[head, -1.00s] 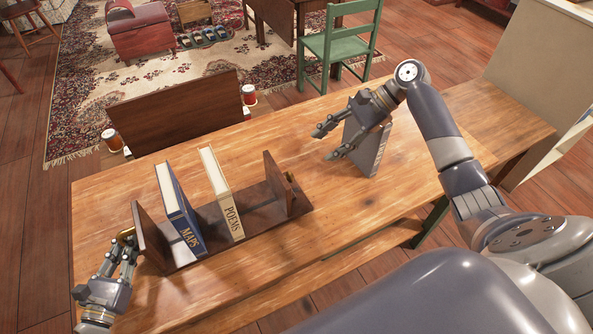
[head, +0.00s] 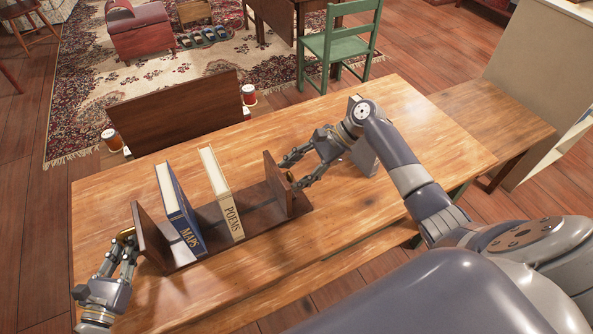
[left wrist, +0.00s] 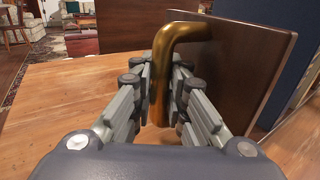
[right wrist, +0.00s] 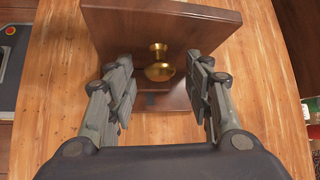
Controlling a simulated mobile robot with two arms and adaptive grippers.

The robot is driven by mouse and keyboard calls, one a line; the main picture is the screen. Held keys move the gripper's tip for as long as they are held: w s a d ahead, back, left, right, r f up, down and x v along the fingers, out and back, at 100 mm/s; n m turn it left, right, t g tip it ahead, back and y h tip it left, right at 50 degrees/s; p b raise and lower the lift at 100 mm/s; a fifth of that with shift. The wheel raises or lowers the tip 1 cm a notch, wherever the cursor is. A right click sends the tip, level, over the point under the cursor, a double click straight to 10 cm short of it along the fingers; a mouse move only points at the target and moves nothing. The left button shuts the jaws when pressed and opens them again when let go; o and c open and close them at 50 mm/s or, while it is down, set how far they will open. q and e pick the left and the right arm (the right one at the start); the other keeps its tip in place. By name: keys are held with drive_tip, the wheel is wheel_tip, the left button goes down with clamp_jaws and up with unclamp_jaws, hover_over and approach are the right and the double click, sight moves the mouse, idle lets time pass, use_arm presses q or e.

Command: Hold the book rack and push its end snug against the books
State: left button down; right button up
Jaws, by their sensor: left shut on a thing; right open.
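The dark wooden book rack (head: 265,218) stands on the table with an upright end at each side. The blue MAPS book (head: 180,210) and the cream POEMS book (head: 222,195) stand in it, apart from each other. A gap lies between POEMS and the right end (head: 275,184). My left gripper (head: 124,243) is shut on the brass handle (left wrist: 165,75) of the left end (left wrist: 225,60). My right gripper (head: 290,170) is open at the right end's outer face. In the right wrist view a brass knob (right wrist: 159,65) sits ahead, between the open fingers, apart from them.
A grey book (head: 364,158) stands on the table behind my right arm, partly hidden. The wooden table (head: 420,125) is clear at the right.

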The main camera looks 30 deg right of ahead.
clamp_jaws()
drive_tip(key=a, duration=1.3)
drive_tip(key=shift+s+a, duration=0.1)
drive_tip(key=shift+a, duration=0.15)
unclamp_jaws()
drive_tip(key=shift+d, duration=0.1)
